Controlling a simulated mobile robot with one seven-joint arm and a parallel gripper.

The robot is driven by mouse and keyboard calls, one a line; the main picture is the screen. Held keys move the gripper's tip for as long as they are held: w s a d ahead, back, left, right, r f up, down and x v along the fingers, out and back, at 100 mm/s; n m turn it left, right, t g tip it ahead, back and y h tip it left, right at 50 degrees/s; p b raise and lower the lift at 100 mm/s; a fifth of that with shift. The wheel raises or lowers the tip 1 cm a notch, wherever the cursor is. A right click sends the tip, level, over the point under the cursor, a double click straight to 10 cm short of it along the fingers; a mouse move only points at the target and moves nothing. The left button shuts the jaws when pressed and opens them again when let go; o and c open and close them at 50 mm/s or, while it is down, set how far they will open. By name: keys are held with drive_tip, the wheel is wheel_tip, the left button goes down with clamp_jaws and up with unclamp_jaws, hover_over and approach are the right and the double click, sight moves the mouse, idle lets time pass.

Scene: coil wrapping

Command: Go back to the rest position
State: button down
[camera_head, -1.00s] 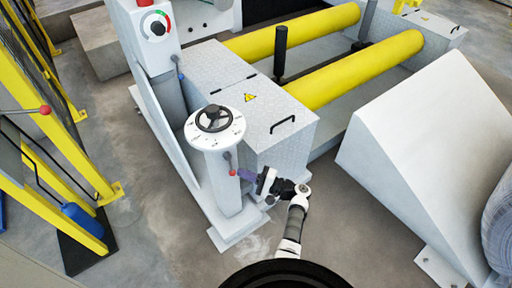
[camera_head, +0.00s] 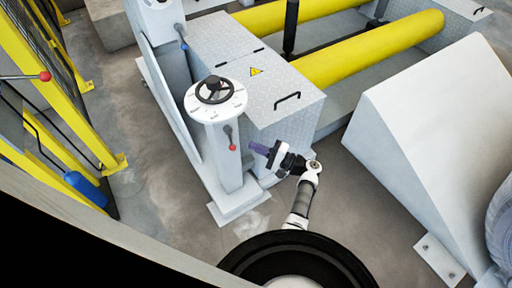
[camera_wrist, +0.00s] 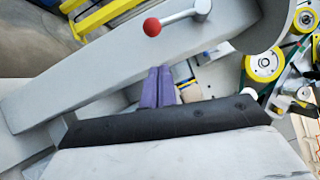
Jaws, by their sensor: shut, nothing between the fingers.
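My gripper (camera_head: 254,147) has purple fingers and points left toward the white pedestal. It is shut and empty, a little right of the red-knobbed lever and apart from it. The purple fingers (camera_wrist: 158,87) lie side by side in the wrist view. The lever's red knob (camera_head: 232,147) hangs at the side of the pedestal (camera_head: 225,165), which carries a black handwheel (camera_head: 215,90) on a white dial. In the wrist view the red knob (camera_wrist: 152,27) sits above the fingers on a silver rod.
A grey metal box (camera_head: 285,105) with handles stands behind my arm. Yellow rollers (camera_head: 370,50) lie beyond it. A big white wedge (camera_head: 430,130) is on the right. A yellow fence (camera_head: 60,90) runs on the left. The floor between pedestal and fence is clear.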

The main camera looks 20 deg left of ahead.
drive_tip(key=d+f+b, duration=0.1)
drive_tip(key=d, duration=0.8)
drive_tip(key=shift+s+d, duration=0.25)
drive_tip(key=shift+d, duration=0.1)
